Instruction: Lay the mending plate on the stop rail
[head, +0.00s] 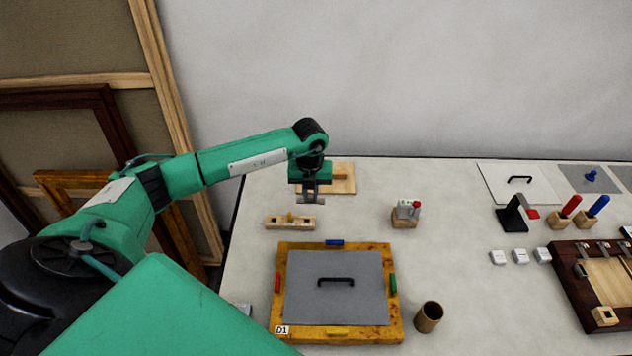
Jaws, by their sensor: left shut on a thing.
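My left gripper (310,194) reaches in from the left and points down above the table. It is shut on a small grey flat piece (311,201), which looks like the mending plate; the fingers hide part of it. A short pale wooden rail (303,223) with dark end marks and a yellow piece at its middle lies below and slightly nearer than the gripper; it may be the stop rail. The held piece appears apart from this rail. A pale wooden board (345,184) with a raised block lies behind the gripper and is partly hidden by it. My right gripper is not in view.
A gilt frame (276,318) around a grey panel with a black handle lies in front. Farther right are a black stand (512,219), tools and a dark tray (573,293).

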